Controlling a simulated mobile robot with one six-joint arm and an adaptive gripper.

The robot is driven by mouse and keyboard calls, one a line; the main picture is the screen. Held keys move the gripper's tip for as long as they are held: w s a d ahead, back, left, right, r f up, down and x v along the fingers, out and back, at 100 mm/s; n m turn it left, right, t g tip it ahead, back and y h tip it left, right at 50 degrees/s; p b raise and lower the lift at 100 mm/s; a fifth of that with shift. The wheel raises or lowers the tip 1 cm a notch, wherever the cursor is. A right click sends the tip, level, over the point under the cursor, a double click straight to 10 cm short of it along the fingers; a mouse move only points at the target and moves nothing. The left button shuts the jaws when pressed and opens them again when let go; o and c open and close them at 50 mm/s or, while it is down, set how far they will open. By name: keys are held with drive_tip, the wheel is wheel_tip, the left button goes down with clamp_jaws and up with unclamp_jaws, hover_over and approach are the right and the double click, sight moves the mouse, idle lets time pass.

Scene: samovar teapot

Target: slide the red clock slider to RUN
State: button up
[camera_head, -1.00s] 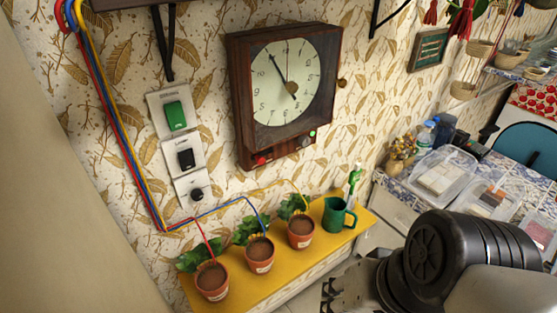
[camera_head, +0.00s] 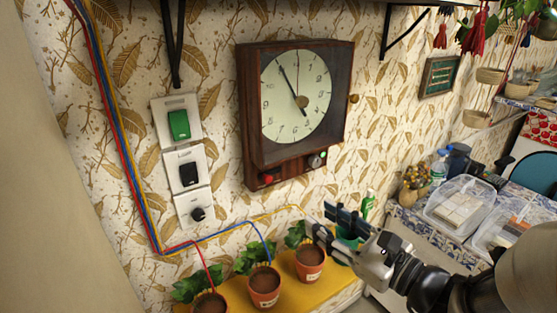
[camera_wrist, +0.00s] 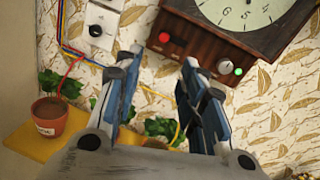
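The wooden wall clock (camera_head: 300,98) hangs on the patterned wall. Its red slider (camera_head: 268,179) sits at the left of the lower strip, and also shows in the wrist view (camera_wrist: 164,38); any lettering beside it is too small to read. My gripper (camera_head: 318,218) is below and right of the clock, in front of the shelf. In the wrist view my gripper (camera_wrist: 162,58) has its two blue-padded fingers apart with nothing between them. The red slider appears just beyond the fingertips, apart from them.
A grey knob (camera_wrist: 225,66) and a green light (camera_wrist: 238,71) sit at the strip's right. Potted plants (camera_head: 264,286) stand on the yellow shelf (camera_head: 323,288) below. Switch plates (camera_head: 175,119) and coloured cables (camera_head: 125,140) are left of the clock. Plastic boxes (camera_head: 460,205) stand at right.

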drive_tip(key=p, duration=0.2)
approach(270, 180)
drive_tip(key=shift+t, duration=0.3)
drive_tip(key=x, duration=0.8)
drive_tip(key=shift+w+a+f, duration=0.15)
drive_tip(key=shift+a+f, duration=0.05)
drive_tip(key=shift+a, duration=0.2)
clamp_jaws()
